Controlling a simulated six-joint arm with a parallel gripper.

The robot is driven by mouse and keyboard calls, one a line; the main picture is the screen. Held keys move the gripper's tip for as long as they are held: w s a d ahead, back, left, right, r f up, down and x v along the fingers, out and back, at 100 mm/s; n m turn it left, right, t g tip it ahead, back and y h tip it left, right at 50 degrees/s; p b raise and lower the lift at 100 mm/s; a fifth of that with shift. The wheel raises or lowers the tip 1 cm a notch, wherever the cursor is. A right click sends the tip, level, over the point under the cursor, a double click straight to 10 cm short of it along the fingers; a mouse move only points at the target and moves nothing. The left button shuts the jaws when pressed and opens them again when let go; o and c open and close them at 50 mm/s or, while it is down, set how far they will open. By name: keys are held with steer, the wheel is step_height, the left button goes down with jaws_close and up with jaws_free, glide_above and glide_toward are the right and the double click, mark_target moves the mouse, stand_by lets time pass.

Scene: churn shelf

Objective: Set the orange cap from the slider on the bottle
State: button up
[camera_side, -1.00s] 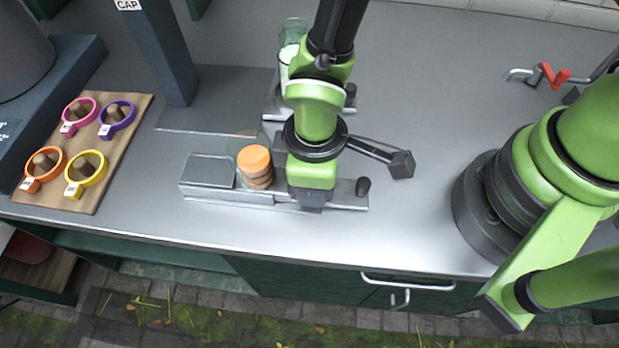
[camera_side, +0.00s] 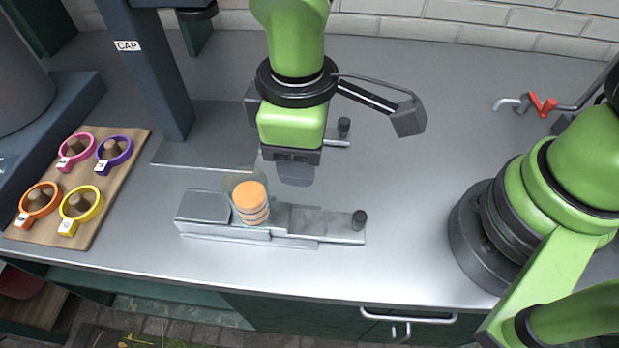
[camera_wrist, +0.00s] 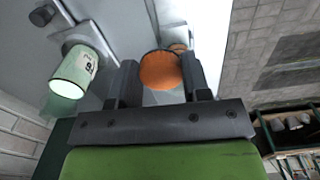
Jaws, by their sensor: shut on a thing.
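My gripper (camera_wrist: 162,84) is shut on an orange cap (camera_wrist: 158,71), seen between the two fingers in the wrist view. The bottle (camera_wrist: 78,70), pale green with a white label, stands left of the fingers in the wrist view, apart from the held cap. The arm hides it in the side view.
A wooden board (camera_side: 110,190) with pink, purple, orange and yellow rings on pegs lies at left. A dark post (camera_side: 158,75) labelled CAP stands behind it. A red-handled tap (camera_side: 541,105) is at the back right.

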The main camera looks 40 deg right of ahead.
steer(key=shift+w+d+r+m, duration=0.9)
steer(key=shift+w+d, duration=0.65)
steer(key=shift+w, duration=0.7)
steer(key=shift+w+d+r+m, duration=0.95)
steer(key=shift+w+d, duration=0.55)
steer(key=shift+w, duration=0.7)
steer(key=shift+w+d+r+m, duration=0.9)
steer(key=shift+w+d, duration=0.65)
steer(key=shift+w, duration=0.7)
steer(key=shift+f, duration=0.55)
steer(key=shift+f, duration=0.1)
steer(key=shift+f, duration=0.35)
steer(key=shift+f, duration=0.25)
